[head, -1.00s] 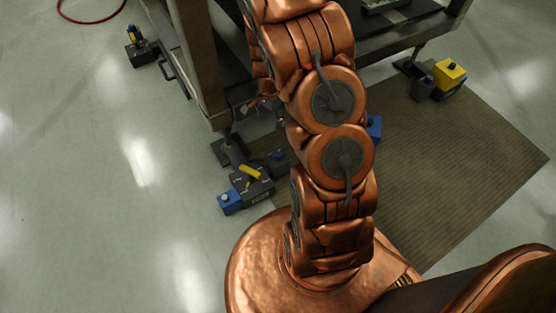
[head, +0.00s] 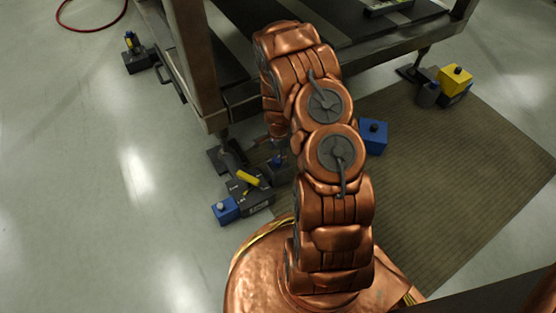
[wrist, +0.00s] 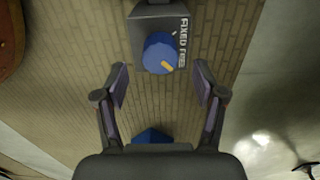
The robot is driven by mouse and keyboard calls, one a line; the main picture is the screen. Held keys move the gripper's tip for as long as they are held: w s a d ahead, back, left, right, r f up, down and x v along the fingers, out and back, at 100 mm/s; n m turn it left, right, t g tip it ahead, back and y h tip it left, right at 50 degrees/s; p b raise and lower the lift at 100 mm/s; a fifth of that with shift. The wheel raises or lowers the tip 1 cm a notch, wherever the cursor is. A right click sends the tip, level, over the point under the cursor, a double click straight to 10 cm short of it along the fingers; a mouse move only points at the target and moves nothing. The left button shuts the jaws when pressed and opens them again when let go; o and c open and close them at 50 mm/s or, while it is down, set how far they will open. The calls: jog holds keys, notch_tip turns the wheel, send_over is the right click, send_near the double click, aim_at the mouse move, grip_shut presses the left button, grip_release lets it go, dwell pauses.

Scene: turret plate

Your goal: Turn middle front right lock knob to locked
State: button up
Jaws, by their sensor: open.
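In the wrist view a round blue knob (wrist: 158,54) with an orange pointer mark sits on a dark grey housing (wrist: 152,16). White lettering beside it reads FIXED and FREE, and the mark points down and right, near the FREE end. My gripper (wrist: 161,82) is open, with one finger on each side below the knob, apart from it and empty. In the head view a small blue knob (head: 277,161) shows on a dark block at the table's foot, partly behind my arm. My gripper's fingers are hidden there.
A heavy metal table (head: 345,72) stands behind my arm. Around its feet are a blue box with a dark knob (head: 374,136), a yellow block (head: 455,77), a yellow lever (head: 248,178) and another blue box (head: 225,209). A tan mat (head: 450,170) covers the right floor.

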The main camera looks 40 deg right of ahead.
aim_at(278, 159)
notch_tip(278, 159, down, 4)
jog(key=shift+f+b, duration=0.15)
jog(key=shift+b, duration=0.4)
jog(key=c, duration=1.1)
